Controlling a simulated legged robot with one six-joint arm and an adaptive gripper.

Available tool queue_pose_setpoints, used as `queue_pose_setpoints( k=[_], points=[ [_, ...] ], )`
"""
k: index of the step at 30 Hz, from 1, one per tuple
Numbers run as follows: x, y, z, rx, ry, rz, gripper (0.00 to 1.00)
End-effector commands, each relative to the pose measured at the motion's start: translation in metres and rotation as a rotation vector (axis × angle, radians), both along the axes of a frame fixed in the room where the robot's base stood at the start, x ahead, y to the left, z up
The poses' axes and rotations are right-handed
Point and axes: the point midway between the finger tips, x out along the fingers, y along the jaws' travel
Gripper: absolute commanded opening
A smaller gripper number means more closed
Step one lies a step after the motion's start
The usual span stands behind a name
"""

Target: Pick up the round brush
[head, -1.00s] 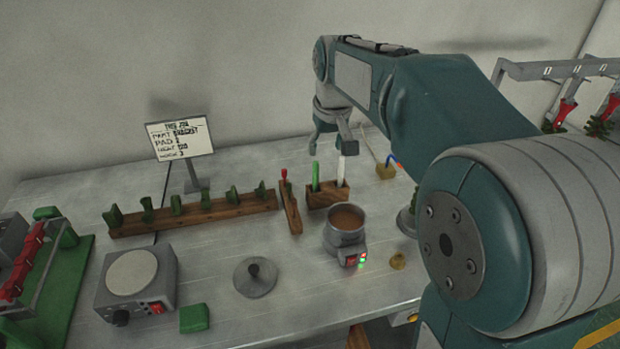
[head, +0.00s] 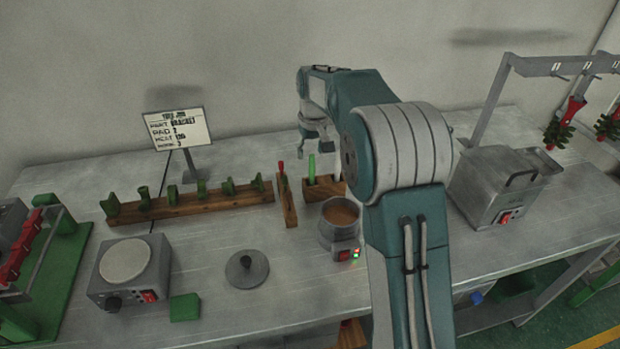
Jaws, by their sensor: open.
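My gripper (head: 316,153) hangs fingers down from my arm at the back of the table, above a small wooden holder (head: 320,194). It looks empty, with its fingers apart. A green upright tool (head: 311,170) stands in the holder, just below and slightly left of the fingers. A pale upright tool (head: 337,175) stands at the holder's right, partly hidden by my arm. A red-tipped tool (head: 281,168) stands at a narrow wooden block to the left. I cannot tell which one is the round brush; the tool heads are too small to make out.
A steel pot (head: 339,225) of brown wax, a grey lid (head: 247,270), a round-plate heater (head: 126,262) and a green block (head: 185,307) are in front. A rack of green pieces (head: 190,203) lies left. A grey tank (head: 500,185) stands right. A sign (head: 179,128) stands behind.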

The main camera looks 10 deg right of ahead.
Motion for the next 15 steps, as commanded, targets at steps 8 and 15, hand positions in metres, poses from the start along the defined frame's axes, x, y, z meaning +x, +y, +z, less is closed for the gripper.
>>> queue_pose_setpoints(
  k=[8, 15],
  points=[
    [-0.002, 0.002, -0.040, -0.002, 0.004, -0.001, 0.66],
    [0.000, 0.002, -0.052, -0.002, 0.001, 0.000, 0.66]
  ],
)
